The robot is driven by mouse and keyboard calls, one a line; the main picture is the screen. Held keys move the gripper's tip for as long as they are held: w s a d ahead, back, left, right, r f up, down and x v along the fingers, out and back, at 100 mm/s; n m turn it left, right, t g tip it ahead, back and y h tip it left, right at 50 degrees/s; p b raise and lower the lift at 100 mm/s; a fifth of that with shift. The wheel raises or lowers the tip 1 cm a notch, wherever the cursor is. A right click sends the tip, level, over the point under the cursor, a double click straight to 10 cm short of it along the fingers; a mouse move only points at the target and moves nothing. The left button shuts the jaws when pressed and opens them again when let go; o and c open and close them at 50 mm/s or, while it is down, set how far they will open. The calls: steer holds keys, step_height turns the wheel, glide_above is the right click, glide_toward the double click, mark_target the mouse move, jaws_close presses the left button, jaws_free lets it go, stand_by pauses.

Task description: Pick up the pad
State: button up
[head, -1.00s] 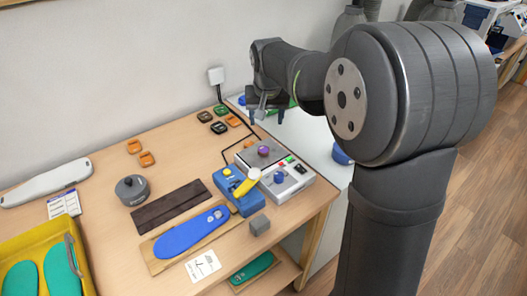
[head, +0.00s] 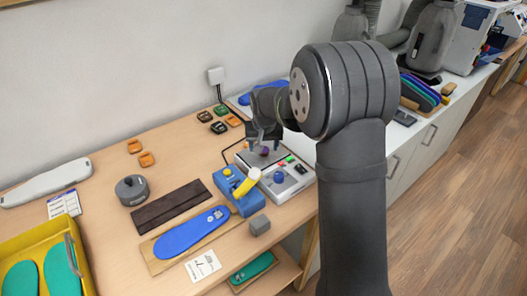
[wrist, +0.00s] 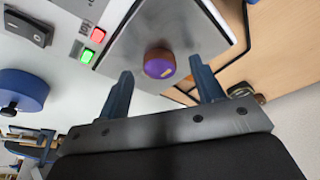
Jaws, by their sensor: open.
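The pad is a small round purple piece with an orange-brown edge (wrist: 159,63). It lies on the grey metal plate (wrist: 185,30) of the control box. In the head view the pad (head: 265,151) shows as a small purple spot below my gripper (head: 263,142). In the wrist view my gripper (wrist: 161,72) is open and empty, with its two blue-grey fingers on either side of the pad in the picture. The fingers look above the plate; I cannot tell the exact height gap.
The box carries lit red and green buttons (wrist: 91,45) and a blue knob (head: 279,177). A blue unit with a yellow handle (head: 247,182) stands close in front. Small dark and orange pieces (head: 219,127) lie behind. A blue insole (head: 190,233) lies on a board.

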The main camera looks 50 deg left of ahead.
steer(key=shift+w+a+f, duration=0.1)
steer(key=shift+f, duration=0.35)
steer(key=c, duration=1.1)
steer(key=shift+c, duration=0.2)
